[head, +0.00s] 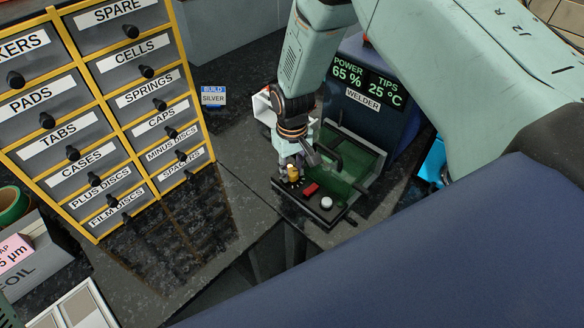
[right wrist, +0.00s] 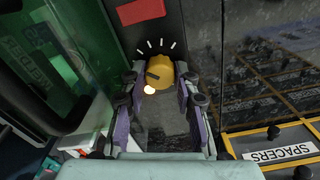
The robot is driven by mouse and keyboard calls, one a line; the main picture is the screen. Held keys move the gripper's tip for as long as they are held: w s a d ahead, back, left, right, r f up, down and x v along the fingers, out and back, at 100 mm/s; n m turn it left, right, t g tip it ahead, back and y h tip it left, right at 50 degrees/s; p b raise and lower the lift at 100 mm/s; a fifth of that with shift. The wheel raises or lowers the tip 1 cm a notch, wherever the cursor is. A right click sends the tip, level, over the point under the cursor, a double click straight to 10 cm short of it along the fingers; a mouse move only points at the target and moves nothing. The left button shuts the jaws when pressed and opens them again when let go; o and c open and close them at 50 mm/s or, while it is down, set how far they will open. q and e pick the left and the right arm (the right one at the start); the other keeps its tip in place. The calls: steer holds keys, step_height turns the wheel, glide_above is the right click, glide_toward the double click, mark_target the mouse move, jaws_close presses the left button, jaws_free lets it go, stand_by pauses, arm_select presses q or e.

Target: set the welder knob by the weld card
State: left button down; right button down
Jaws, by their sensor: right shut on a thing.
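The welder (head: 372,62) stands at the centre right; its screen reads POWER 65 % and TIPS 25 °C. Its yellow knob (head: 293,172) is on the front control panel, beside a red button (head: 311,188) and a round white button (head: 326,203). My right gripper (right wrist: 160,82) is shut on the knob, one finger on each side. In the right wrist view the knob (right wrist: 160,70) has a dark pointer mark towards the left, below a fan of white ticks (right wrist: 155,45). I cannot make out a readable weld card. My left gripper is not in view.
A labelled drawer cabinet (head: 103,127) with yellow frames stands at the left. A small BUILD SILVER card (head: 213,96) is behind its right side. A white panel (head: 262,106) is partly hidden by my arm. The dark counter before the cabinet is clear.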

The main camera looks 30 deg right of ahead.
steer(key=shift+w+r, duration=0.1)
steer(key=shift+w, duration=0.05)
steer(key=c, duration=1.4)
jaws_free()
steer(key=shift+c, duration=0.2)
steer(key=o, duration=0.4)
steer(key=shift+o, duration=0.2)
